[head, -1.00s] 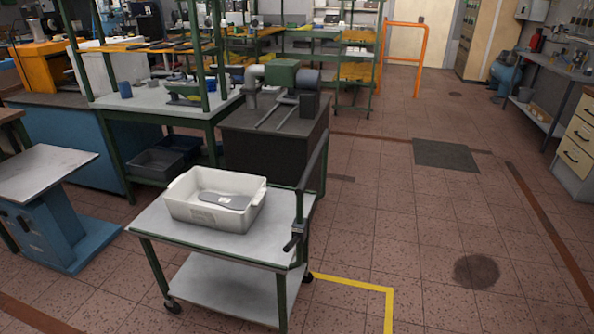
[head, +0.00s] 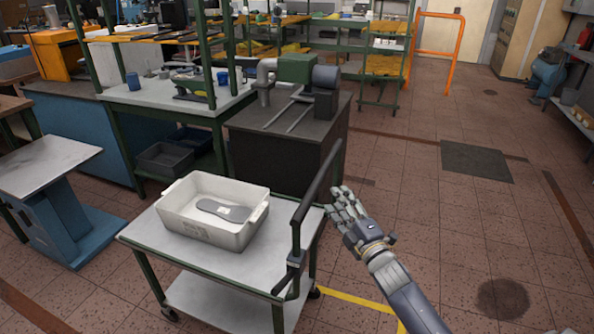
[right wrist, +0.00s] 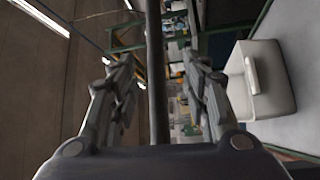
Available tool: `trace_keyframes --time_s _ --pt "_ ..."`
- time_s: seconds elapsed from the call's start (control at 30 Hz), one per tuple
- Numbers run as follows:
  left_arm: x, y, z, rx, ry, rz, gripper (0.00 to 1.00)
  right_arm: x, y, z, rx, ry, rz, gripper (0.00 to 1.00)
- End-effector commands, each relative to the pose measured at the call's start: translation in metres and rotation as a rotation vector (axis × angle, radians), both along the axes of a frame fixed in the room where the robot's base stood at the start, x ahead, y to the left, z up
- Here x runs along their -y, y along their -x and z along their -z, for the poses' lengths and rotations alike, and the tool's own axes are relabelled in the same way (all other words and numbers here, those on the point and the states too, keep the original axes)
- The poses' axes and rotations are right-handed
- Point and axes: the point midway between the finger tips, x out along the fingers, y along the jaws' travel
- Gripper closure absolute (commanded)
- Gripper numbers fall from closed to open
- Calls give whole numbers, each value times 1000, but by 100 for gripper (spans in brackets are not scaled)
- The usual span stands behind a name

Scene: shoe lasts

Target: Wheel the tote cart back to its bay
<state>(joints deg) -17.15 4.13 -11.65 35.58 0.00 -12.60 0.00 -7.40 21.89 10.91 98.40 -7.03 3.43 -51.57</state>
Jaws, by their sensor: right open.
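The tote cart (head: 255,264) has green legs, a pale top and a lower shelf, and stands in front of me. A white tote (head: 178,212) sits on its top with a grey sole-shaped piece (head: 222,209) inside. The cart's dark handle bar (head: 318,183) rises at its right side. My right gripper (head: 342,200) is open just right of the handle. In the right wrist view the handle (right wrist: 156,75) runs upright between the spread fingers (right wrist: 157,80). I cannot tell whether they touch it. My left gripper is not in view.
Yellow floor tape (head: 352,299) runs by the cart's right wheels. A dark machine stand (head: 275,150) is close behind the cart. A blue pedestal table (head: 60,215) stands left. The tiled floor to the right is open, with a dark mat (head: 476,161).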

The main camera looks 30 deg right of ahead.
Motion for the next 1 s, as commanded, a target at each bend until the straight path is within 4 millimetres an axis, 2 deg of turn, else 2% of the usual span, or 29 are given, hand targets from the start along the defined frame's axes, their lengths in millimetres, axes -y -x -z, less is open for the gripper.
trace_keyframes --time_s 0.17,0.4,0.7,1.0 --pt "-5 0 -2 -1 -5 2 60 1 -11 -8 10 10 0 57" --pt "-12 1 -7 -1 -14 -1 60 4 -50 -14 11 8 0 57" --pt "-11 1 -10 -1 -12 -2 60 8 -93 -18 9 7 0 57" --pt "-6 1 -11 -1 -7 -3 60 10 -107 -19 8 7 -1 57"
